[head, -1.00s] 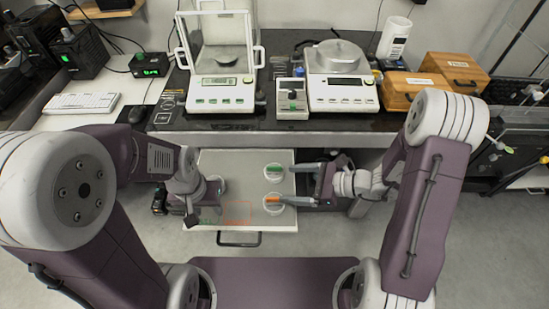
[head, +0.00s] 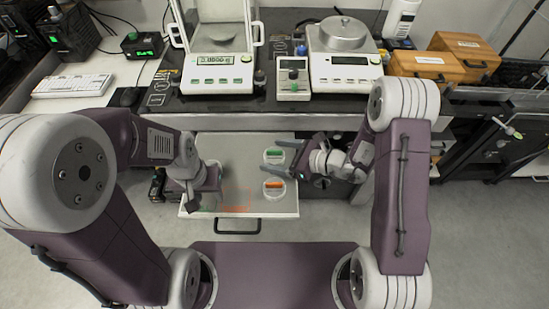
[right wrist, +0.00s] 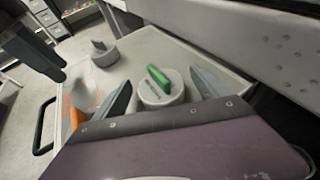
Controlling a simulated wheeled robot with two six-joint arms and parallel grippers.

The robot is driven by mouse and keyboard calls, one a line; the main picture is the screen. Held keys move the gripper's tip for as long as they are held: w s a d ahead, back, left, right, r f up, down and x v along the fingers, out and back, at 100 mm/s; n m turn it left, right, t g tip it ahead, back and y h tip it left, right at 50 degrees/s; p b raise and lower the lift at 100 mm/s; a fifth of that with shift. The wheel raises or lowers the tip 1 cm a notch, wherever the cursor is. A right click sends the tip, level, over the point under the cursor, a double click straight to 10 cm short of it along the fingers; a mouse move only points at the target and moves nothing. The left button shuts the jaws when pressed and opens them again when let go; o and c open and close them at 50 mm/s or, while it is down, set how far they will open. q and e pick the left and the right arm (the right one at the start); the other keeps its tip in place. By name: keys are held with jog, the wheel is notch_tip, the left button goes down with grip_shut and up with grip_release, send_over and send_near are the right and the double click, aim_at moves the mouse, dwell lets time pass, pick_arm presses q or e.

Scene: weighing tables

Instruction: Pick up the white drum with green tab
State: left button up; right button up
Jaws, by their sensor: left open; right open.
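The white drum with green tab (head: 274,155) stands in the open drawer, near its right side. In the right wrist view the drum (right wrist: 160,92) sits between the two fingers of my right gripper (right wrist: 162,92), its green tab on top. The gripper is open, and I cannot tell whether the fingers touch the drum. In the head view my right gripper (head: 288,160) reaches in from the right. A white drum with orange tab (head: 274,187) stands nearer the drawer front. My left gripper (head: 196,195) is over the drawer's left part; its fingertips are hard to make out.
The drawer (head: 240,205) is pulled out under the dark bench, its handle facing me. An analytical balance (head: 220,60), a small grey device (head: 293,78) and another balance (head: 345,72) stand above. Wooden boxes (head: 417,66) are at right. The drawer's middle is clear.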

jog(key=shift+w+a+f, duration=0.3)
jog(key=shift+a, duration=0.3)
jog(key=shift+d, duration=0.1)
jog(key=shift+c, duration=0.6)
jog(key=shift+r, duration=0.1)
jog(key=c, duration=1.3)
